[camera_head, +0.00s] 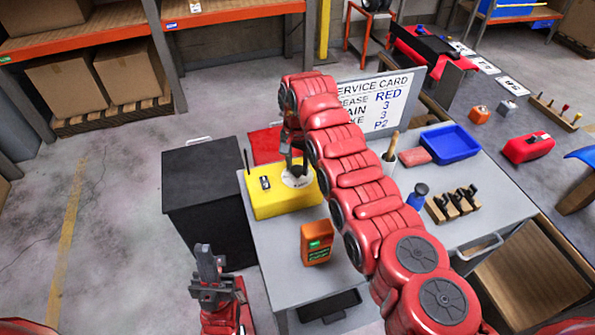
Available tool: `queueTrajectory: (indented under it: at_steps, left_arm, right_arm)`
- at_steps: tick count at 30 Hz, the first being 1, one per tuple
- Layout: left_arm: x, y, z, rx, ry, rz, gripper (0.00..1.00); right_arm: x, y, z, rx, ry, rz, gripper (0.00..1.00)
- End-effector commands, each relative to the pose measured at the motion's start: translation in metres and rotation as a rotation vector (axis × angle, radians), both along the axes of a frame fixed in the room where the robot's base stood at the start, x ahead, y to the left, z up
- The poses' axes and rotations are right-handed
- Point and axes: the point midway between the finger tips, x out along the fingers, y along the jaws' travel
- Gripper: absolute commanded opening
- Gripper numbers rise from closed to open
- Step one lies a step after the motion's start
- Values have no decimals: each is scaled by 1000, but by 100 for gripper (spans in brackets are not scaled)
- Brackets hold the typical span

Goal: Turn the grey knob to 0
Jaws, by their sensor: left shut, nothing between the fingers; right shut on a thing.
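A yellow box (264,204) with a white round dial (290,182) on its top stands on the grey table. The grey knob is at the dial and is mostly hidden by my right gripper (298,172). My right gripper points down over the dial and is shut on the knob. I cannot read the dial's marks or where the knob points. My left gripper (207,264) is shut and empty, low at the left, in front of the table and apart from it.
An orange meter (316,243) stands on the table (286,277) near its front. A service card (378,102), a blue tray (450,143), a blue bottle (417,196) and a wooden rack (452,206) are to the right. A dark cabinet (205,180) stands left of the table.

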Motion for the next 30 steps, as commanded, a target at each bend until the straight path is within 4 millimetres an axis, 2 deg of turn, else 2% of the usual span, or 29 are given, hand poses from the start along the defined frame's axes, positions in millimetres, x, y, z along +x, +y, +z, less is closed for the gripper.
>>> queueTrajectory:
  at_steps: [1,12,21,30]
  left_arm:
    - [0,0,-13,0,0,0,0]
    - [0,0,-51,0,0,0,0]
    - [0,0,-68,0,0,0,0]
    - [0,0,-74,0,0,0,0]
  right_arm:
    - [1,-1,-6,0,-2,43,0]
    - [0,-1,-4,-1,-1,387,0]
    - [-1,-1,-3,-2,4,609,0]
    - [0,0,-1,0,1,726,0]
